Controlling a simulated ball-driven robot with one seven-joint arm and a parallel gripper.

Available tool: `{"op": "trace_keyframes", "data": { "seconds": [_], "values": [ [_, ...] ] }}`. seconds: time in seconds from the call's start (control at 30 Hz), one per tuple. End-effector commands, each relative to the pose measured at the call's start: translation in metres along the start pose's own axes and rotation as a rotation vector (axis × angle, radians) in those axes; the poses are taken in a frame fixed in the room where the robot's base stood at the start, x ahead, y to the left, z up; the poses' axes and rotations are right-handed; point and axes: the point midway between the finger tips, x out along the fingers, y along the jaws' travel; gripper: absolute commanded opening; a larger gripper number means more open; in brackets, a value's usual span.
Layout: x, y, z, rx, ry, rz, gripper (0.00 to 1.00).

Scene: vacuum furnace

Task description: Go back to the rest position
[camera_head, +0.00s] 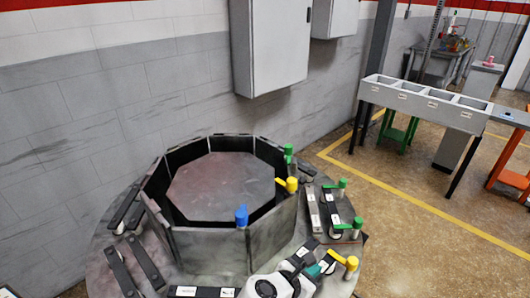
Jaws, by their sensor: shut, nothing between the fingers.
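The round grey furnace base (110,245) fills the lower middle. An octagonal ring of upright dark panels (215,250) stands on it around a flat octagonal plate (225,185). My white and black arm is folded low at the bottom edge, over the front of the base. My gripper (326,264) seems to be at its right end, small and partly hidden by the arm. It is shut and holds nothing that I can see. It is close to a yellow-topped peg (351,264); I cannot tell whether they touch.
A blue handle (241,215), a yellow handle (291,185) and green handles (341,186) stand on or beside the ring. Dark bars (145,262) lie on the base. Grey wall cabinets (275,45) hang behind. A compartmented bench (425,100) stands right; the floor between is clear.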

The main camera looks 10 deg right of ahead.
Motion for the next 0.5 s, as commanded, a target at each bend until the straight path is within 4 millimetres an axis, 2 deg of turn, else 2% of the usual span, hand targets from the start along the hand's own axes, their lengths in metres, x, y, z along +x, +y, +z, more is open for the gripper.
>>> {"op": "trace_keyframes", "data": {
  "seconds": [0.07, 0.17, 0.33, 0.5],
  "values": [
    [0.004, -0.007, -0.001, 0.043, 0.019, -0.005, 0.0],
    [0.013, -0.027, -0.005, 0.2, 0.085, -0.023, 0.0],
    [0.029, -0.086, -0.017, 0.698, 0.279, -0.105, 0.0],
    [0.025, -0.139, -0.028, 1.236, 0.474, -0.243, 0.0]
  ]
}}
